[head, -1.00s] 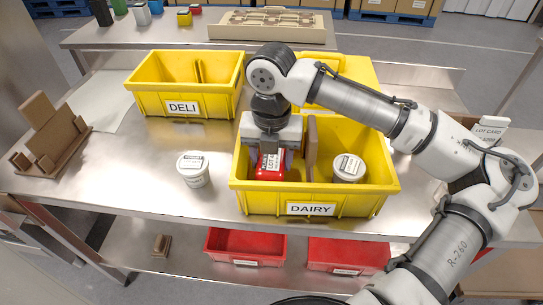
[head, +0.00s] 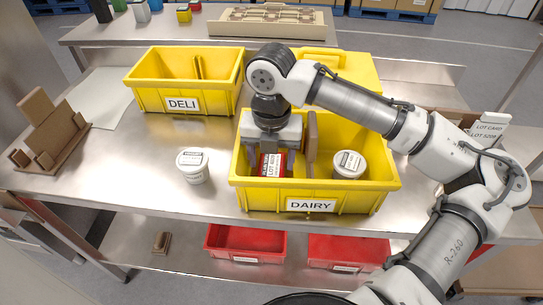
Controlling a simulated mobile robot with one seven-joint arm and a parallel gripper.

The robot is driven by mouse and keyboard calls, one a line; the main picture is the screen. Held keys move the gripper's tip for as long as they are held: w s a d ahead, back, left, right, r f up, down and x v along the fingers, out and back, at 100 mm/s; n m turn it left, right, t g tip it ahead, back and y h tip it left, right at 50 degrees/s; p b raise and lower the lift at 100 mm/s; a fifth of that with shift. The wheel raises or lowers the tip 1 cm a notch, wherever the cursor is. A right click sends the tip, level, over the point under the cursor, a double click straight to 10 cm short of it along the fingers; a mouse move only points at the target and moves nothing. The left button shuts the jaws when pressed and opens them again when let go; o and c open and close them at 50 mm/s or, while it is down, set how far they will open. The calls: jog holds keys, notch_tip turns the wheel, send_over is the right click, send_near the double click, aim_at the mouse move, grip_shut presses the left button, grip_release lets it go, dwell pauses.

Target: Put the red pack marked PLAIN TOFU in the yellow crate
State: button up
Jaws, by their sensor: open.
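A red pack (head: 284,165) with a white label is inside the yellow crate marked DAIRY (head: 242,197), in its left compartment near the front wall. The label print is too small to read in full. My gripper (head: 271,160) points down into that compartment and is open, with its fingers around or just beside the pack; contact cannot be told. The hand hides the upper part of the pack, and the crate's front wall hides its lower edge. A second yellow crate, marked DELI (head: 182,105), stands behind to the left and looks empty.
A brown divider (head: 311,140) stands right of my gripper. A white tub (head: 348,164) sits in the right compartment; another white tub (head: 192,166) stands on the steel table left of the crate. A brown stand (head: 50,135) is far left. Red bins (head: 245,243) sit below.

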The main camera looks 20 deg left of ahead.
aim_at(271, 166)
notch_tip(271, 166, up, 13)
dwell(0.4)
jog(key=shift+s, duration=0.1)
dwell(0.3)
